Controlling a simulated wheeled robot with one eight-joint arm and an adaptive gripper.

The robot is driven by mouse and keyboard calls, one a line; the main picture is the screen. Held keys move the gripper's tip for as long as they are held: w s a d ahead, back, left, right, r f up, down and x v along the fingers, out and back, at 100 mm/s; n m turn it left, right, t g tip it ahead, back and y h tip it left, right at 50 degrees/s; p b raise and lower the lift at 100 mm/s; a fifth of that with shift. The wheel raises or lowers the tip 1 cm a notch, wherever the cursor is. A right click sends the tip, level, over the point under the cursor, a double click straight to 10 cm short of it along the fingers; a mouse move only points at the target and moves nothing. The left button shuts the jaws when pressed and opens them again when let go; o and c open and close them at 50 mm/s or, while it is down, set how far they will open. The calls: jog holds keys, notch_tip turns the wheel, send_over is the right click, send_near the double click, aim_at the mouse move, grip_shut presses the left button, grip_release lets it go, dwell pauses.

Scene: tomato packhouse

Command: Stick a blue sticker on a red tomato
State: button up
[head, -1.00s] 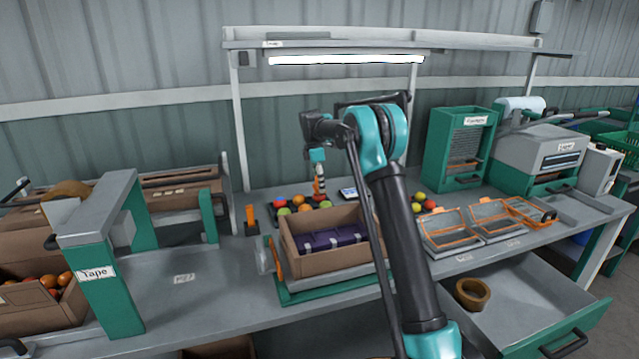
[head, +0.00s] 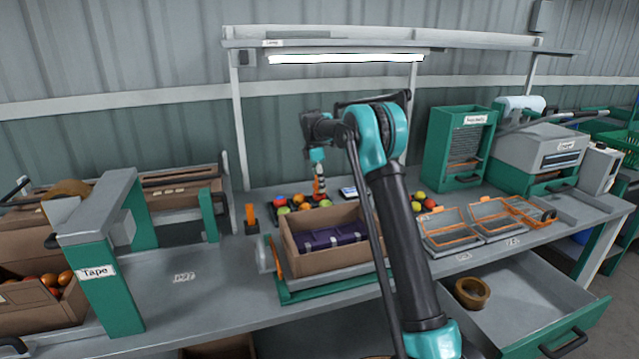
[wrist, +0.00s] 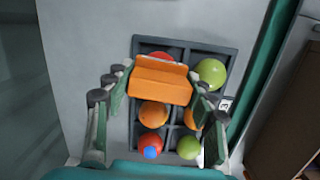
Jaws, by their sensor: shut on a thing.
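My gripper (wrist: 158,88) is shut on an orange block-shaped tool (wrist: 160,78), held over a dark tray (wrist: 227,52) of tomatoes. In the head view my gripper (head: 318,178) is above the tray at the back of the bench. A red tomato (wrist: 163,56) in the far left compartment is partly hidden by the tool; whether they touch is unclear. Another red tomato (wrist: 151,142), near left, bears a blue round spot (wrist: 150,153). Orange tomatoes (wrist: 153,114) fill the middle row. Green tomatoes (wrist: 211,72) lie far right and near right.
A similar orange upright piece (head: 251,215) stands left of the tray. A cardboard box (head: 290,249) with purple contents stands in front. Loose tomatoes (head: 429,204) and orange-framed trays (head: 451,232) lie right. An open drawer (head: 530,290) juts out below.

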jog(key=shift+r, duration=3.45)
